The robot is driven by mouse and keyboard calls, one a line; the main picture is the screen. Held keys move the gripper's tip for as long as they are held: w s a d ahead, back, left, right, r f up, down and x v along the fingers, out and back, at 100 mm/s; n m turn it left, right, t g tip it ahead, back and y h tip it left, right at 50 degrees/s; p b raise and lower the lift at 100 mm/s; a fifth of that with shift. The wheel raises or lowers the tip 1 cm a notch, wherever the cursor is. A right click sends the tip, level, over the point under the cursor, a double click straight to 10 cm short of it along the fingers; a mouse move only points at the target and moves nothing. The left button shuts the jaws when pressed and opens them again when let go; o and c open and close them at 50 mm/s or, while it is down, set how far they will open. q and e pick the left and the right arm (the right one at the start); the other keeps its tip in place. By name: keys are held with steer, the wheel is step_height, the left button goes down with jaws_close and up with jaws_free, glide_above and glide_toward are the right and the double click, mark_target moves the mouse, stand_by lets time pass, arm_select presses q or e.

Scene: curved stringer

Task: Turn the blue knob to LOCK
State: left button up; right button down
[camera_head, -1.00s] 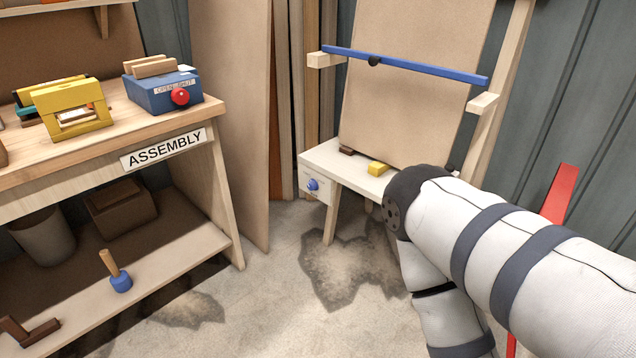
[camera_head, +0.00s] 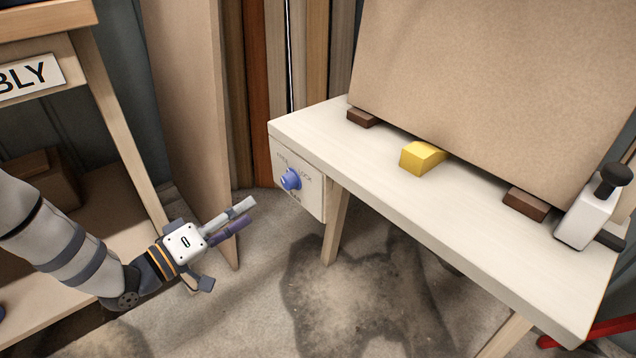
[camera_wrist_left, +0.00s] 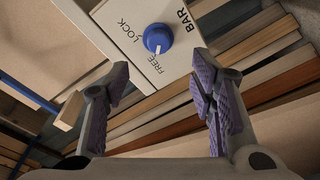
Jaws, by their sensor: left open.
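The blue knob (camera_head: 290,180) sits on a white panel (camera_head: 312,203) at the left end of the pale bench. It also shows in the left wrist view (camera_wrist_left: 157,38), where its white pointer mark is toward the word FREE. The word LOCK is printed to the left of it there, and BAR to the right. My left gripper (camera_head: 244,214) is open and empty, left of and slightly below the knob, apart from it. In the left wrist view the knob lies beyond the gap between its fingers (camera_wrist_left: 160,80). My right gripper is not in view.
The pale bench (camera_head: 440,215) carries a yellow block (camera_head: 421,158), dark brown blocks, a leaning brown board (camera_head: 490,80) and a white clamp (camera_head: 588,215). The assembly workbench stands at left. Upright planks are behind the knob. The floor before the panel is clear.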

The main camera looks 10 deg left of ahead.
mark_target(286, 185)
arm_select(q)
steer(key=b+x, duration=0.3)
steer(key=x, duration=0.7)
steer(key=shift+s+d, duration=0.1)
steer(key=shift+d, duration=0.05)
steer(key=shift+w+d+r, duration=0.1)
steer(key=shift+w+r, duration=0.05)
steer(key=shift+w, duration=0.1)
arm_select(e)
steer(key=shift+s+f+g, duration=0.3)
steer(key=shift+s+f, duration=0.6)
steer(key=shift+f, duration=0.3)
arm_select(q)
steer(key=shift+c, duration=0.3)
steer(key=c, duration=1.1)
